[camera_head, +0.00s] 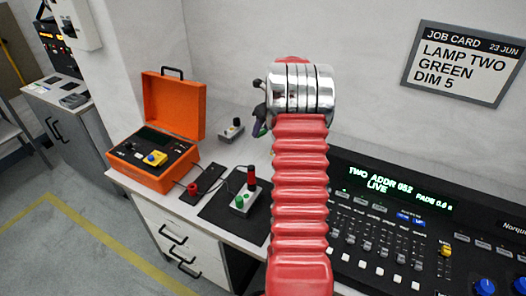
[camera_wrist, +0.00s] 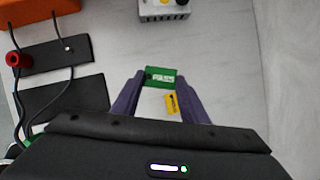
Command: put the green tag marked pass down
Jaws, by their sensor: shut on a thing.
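The green tag marked PASS (camera_wrist: 160,77) is held between the tips of my gripper (camera_wrist: 157,84) in the wrist view. A yellow tag (camera_wrist: 172,103) with dark marks shows between the fingers, nearer the palm; I cannot tell whether it lies on the worktop below. In the head view my red arm hides most of the gripper (camera_head: 261,122), and the green tag cannot be seen there. The pale worktop (camera_wrist: 112,50) is below the gripper.
A grey box with a yellow button (camera_wrist: 165,8) stands just beyond the gripper. An orange case (camera_head: 173,100) stands open at the left. A black mat (camera_head: 215,208) holds a grey box with green buttons (camera_head: 243,203). A lit console (camera_head: 410,215) fills the right. A job card (camera_head: 463,62) hangs on the wall.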

